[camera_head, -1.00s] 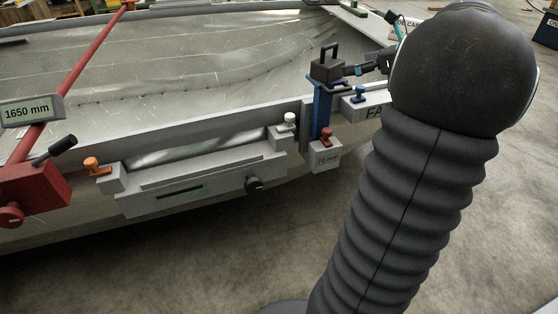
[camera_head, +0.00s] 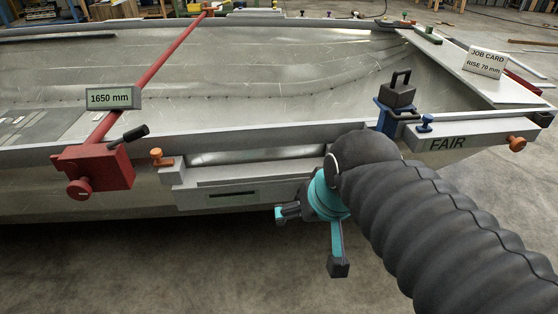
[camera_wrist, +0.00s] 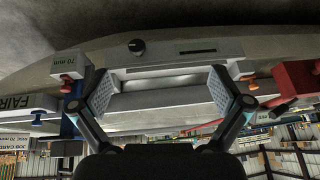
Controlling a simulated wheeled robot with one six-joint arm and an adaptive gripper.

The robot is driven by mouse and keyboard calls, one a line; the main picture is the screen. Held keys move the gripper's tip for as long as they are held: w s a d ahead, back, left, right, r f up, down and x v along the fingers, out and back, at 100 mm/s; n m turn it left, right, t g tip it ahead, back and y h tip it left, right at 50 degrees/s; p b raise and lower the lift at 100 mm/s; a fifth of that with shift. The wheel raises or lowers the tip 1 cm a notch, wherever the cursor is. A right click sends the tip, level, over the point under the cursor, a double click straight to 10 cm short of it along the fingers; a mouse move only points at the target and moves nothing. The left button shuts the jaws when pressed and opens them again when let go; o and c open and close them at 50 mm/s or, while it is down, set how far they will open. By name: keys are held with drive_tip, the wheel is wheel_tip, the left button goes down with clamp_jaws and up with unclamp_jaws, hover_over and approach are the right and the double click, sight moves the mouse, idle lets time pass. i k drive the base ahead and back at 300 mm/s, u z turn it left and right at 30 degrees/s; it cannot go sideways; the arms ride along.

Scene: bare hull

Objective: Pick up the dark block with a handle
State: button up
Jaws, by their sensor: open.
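The dark block with a handle (camera_head: 398,92) sits upright on top of a blue post (camera_head: 386,120) at the hull's near edge, its loop handle pointing up. In the wrist view the scene is upside down, and a dark shape that looks like the block (camera_wrist: 68,148) is at lower left, partly cut by my gripper's finger. My gripper (camera_head: 307,240) is open and empty, in front of the hull's side, below and left of the block, well apart from it. In the wrist view its two fingers (camera_wrist: 160,90) are spread wide before the grey fixture, with nothing between them.
A grey fixture (camera_head: 240,190) hangs on the hull side behind my gripper. A red clamp (camera_head: 100,168) with a 1650 mm sign (camera_head: 112,98) is at left. The FAIR bar (camera_head: 465,138) and job card (camera_head: 486,62) are at right. Open floor lies in front.

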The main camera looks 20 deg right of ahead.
sight(396, 93)
drive_tip(key=u, duration=2.25)
drive_tip(key=k, duration=0.7)
drive_tip(key=z, duration=1.65)
